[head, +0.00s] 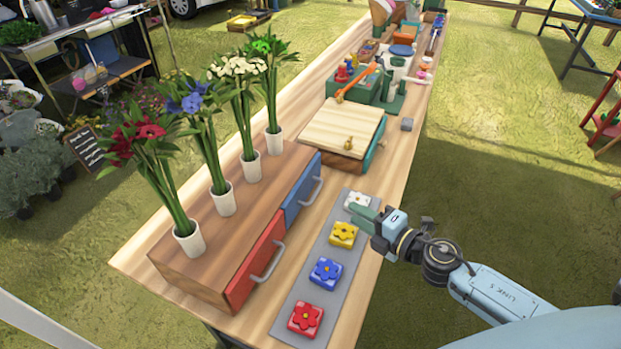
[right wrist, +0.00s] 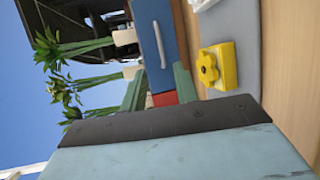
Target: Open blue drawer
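The blue drawer (head: 299,194) is the far one of two drawers in a wooden box on the table. It looks shut, and its grey handle (head: 314,191) faces right. In the right wrist view the blue drawer front (right wrist: 148,25) and its handle (right wrist: 161,45) are ahead of my gripper. My right gripper (head: 362,214) is above the grey mat, to the right of the drawer and apart from the handle. In the right wrist view its green fingers (right wrist: 158,80) are spread with nothing between them. My left gripper is not in view.
The red drawer (head: 251,270) is beside the blue one. Flower buttons, white (head: 357,201), yellow (head: 343,235), blue (head: 326,273) and red (head: 305,319), sit on the grey mat (head: 290,293). Several flower vases (head: 222,200) stand on the box. A board (head: 338,126) lies farther back.

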